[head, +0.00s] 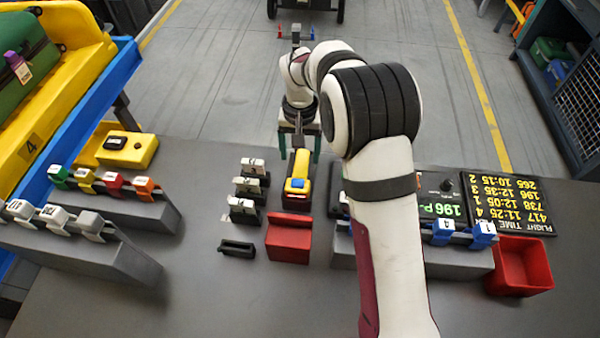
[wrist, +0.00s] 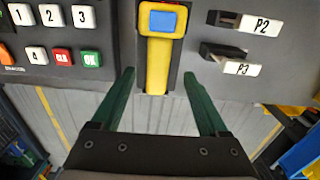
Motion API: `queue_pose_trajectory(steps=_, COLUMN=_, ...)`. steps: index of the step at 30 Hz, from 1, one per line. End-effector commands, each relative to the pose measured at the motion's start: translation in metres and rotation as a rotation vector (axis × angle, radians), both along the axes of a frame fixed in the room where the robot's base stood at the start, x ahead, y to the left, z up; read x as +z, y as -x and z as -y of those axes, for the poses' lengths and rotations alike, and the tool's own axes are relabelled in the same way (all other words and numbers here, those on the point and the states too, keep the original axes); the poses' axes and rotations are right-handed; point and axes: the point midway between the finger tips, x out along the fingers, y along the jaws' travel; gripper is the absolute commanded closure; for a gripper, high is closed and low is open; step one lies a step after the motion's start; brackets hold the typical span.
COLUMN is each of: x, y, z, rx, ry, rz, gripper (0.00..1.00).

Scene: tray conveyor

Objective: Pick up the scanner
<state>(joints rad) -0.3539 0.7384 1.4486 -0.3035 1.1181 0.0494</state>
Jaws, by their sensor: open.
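The scanner (head: 297,187) is yellow with a blue face on its head and a yellow handle pointing away toward the far table edge. It lies in a dark holder on the grey table in the head view. In the wrist view the scanner (wrist: 159,60) is upper centre, its handle pointing down the picture. My gripper (head: 301,151) is open and empty at the handle end. In the wrist view the green fingers of my gripper (wrist: 159,75) show one on each side of the handle, apart from it. Their height relative to the handle is unclear.
Several stamp-like pieces on black stands (head: 246,187) stand left of the scanner. A red block (head: 289,240) stands on its near side. A keypad terminal (wrist: 55,45) shows in the wrist view. A flight board (head: 508,203) and red bin (head: 519,268) are at right.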

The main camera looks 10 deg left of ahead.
Motion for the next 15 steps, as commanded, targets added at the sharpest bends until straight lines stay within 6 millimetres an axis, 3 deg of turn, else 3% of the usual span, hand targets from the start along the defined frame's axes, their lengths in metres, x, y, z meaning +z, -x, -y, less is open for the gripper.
queue_pose_trajectory(steps=4, x=-0.026, y=-0.001, z=0.003, rx=-0.001, ry=0.001, rz=-0.003, gripper=0.22)
queue_pose_trajectory(steps=11, x=-0.031, y=-0.002, z=0.003, rx=-0.001, ry=-0.001, rz=0.000, gripper=0.22)
queue_pose_trajectory(steps=12, x=-0.031, y=-0.002, z=0.003, rx=-0.001, ry=-0.001, rz=0.000, gripper=0.24)
queue_pose_trajectory(steps=15, x=-0.031, y=-0.002, z=0.003, rx=-0.001, ry=-0.001, rz=0.000, gripper=0.42)
